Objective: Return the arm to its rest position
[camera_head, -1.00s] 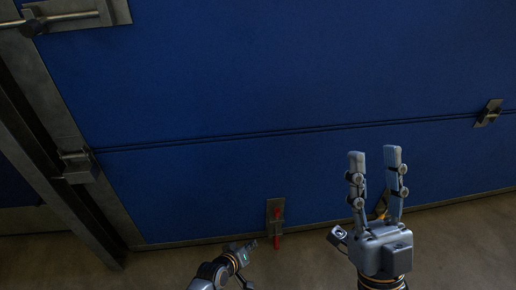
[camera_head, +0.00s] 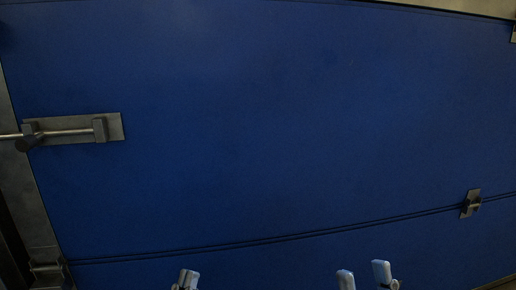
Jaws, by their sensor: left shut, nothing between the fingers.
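My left gripper (camera_head: 187,279) shows only as pale fingertips close together at the bottom edge, left of centre. It is shut and empty, in front of the blue door panel. My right gripper (camera_head: 364,275) shows at the bottom edge, right of centre. Its two light blue fingertips stand apart with nothing visible between them, so it is open. Both hands and arms below the fingertips are out of view.
A large blue door panel (camera_head: 250,130) fills most of the view. A metal slide bolt (camera_head: 72,130) sits at its left edge. A hinge-like fitting (camera_head: 47,268) is at lower left and a small latch (camera_head: 471,204) at right, on the panel seam.

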